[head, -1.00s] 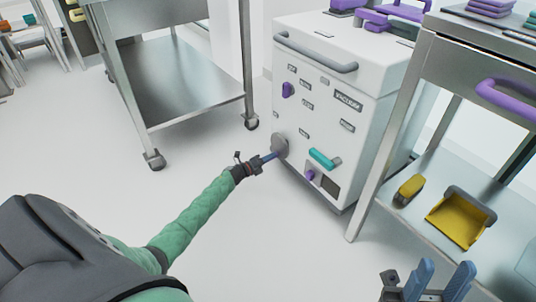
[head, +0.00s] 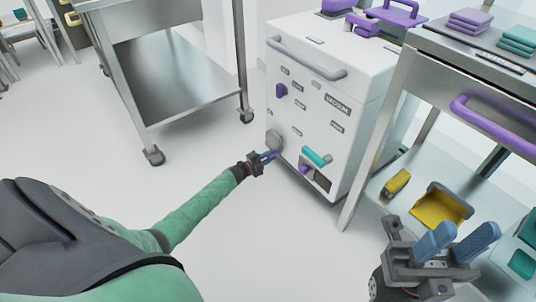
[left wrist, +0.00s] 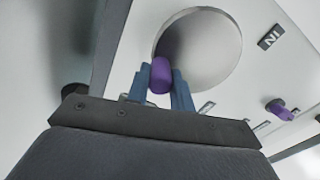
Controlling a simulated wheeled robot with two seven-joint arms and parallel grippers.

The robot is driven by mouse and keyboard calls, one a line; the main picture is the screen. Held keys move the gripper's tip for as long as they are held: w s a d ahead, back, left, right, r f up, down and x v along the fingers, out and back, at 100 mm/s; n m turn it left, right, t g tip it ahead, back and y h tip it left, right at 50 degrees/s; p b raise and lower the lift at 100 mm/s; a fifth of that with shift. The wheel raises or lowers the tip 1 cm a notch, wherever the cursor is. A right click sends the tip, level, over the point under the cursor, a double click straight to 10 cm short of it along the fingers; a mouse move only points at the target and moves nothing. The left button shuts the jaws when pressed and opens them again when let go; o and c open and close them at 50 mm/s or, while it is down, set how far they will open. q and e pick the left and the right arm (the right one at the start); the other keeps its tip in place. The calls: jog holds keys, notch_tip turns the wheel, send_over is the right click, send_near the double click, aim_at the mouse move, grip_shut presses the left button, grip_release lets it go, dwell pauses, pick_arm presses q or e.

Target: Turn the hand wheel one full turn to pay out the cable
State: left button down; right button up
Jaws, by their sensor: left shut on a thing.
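The hand wheel is a round grey disc (head: 274,138) low on the front of a white cabinet (head: 306,112). In the left wrist view the disc (left wrist: 212,48) carries a purple knob (left wrist: 160,76) near its edge. My left gripper (head: 276,154) is at the lower part of the wheel. In the left wrist view its blue fingers (left wrist: 161,82) are shut on the purple knob, one on each side. In the head view the fingers mostly hide the knob. My right gripper (head: 452,240) is at lower right, away from the wheel, with its blue fingers apart and nothing between them.
The cabinet also has a teal handle (head: 317,157), a purple knob (head: 281,90) and a grey bar handle (head: 305,58). A steel cart (head: 170,85) stands left. A second cart (head: 372,140) with a yellow dustpan (head: 441,206) stands right. The floor before the cabinet is clear.

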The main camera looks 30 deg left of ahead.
pick_arm(q)
jog(key=shift+n, duration=0.3)
jog(key=c, duration=1.2)
grip_release()
jog(key=shift+s, duration=0.1)
jog(key=p+v, duration=0.2)
jog(key=v, duration=0.5)
jog(key=shift+s, duration=0.3)
jog(key=shift+a, duration=0.1)
